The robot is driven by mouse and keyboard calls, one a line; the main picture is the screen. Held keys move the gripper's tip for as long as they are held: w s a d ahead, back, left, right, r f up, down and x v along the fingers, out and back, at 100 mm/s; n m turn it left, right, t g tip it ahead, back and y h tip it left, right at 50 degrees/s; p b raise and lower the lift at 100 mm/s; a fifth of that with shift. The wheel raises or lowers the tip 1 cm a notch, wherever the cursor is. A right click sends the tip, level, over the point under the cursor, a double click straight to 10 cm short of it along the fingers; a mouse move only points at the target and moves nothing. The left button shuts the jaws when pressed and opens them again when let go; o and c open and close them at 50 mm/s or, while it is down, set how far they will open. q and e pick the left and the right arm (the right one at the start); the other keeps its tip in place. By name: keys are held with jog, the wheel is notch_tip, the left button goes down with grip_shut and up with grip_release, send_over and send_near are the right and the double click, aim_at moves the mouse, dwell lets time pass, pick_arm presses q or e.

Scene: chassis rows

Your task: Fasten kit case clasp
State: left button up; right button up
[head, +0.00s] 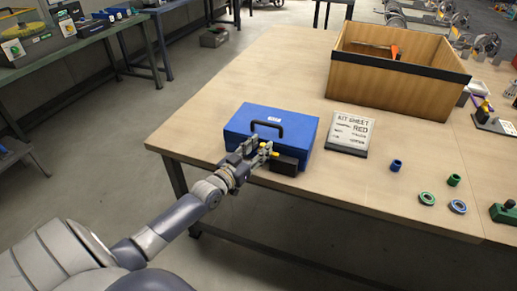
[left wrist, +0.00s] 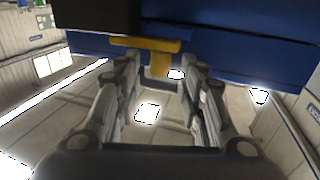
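A blue kit case (head: 285,125) with a black handle sits with its lid closed near the table's left front corner. Its front also shows in the left wrist view (left wrist: 235,55). A yellow clasp (head: 267,149) is on its front, and in the left wrist view the yellow clasp (left wrist: 158,52) is between and just beyond my fingertips. My left gripper (head: 255,151) is at the case front, with its two fingers (left wrist: 158,75) spread apart. I cannot tell whether a finger touches the clasp. My right gripper is in neither view.
A kit sheet stand (head: 350,132) is right of the case. A large wooden bin (head: 395,75) stands behind. A blue cylinder (head: 396,165) and green and blue rings (head: 457,206) lie at the right. The table (head: 225,95) is clear behind the case.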

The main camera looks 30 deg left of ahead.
pick_arm(q)
jog(key=shift+s+f, duration=0.15)
jog(key=shift+s, duration=0.4)
jog(key=s, duration=1.1)
jog(key=shift+a, duration=0.25)
